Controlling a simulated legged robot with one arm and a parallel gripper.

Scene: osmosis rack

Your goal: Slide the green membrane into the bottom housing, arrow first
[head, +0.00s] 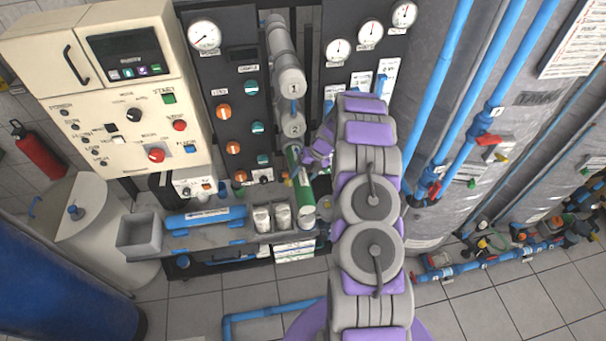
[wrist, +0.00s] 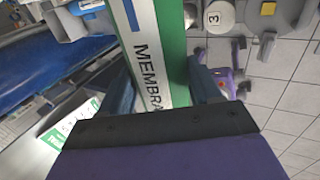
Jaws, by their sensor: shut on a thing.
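The green membrane (head: 302,182) is a green tube with a white label band. It stands steeply tilted in front of the rack in the head view, its pale end downward. My gripper (head: 312,158) is shut on it; in the wrist view my gripper (wrist: 165,88) has a finger on each side of the membrane (wrist: 175,45), where "MEMBRA" is readable. The arrow cannot be made out. Housings marked 1 (head: 292,84) and 2 (head: 293,127) show in the head view; the bottom housing is hidden there. A round pale piece marked 3 (wrist: 217,17) shows in the wrist view.
A narrow bench (head: 228,236) holds a blue tube (head: 205,218), a grey bin (head: 140,235) and white bottles (head: 262,219). The control cabinet (head: 110,95) is at left. Blue pipes (head: 440,110) and a large tank (head: 520,120) stand at right.

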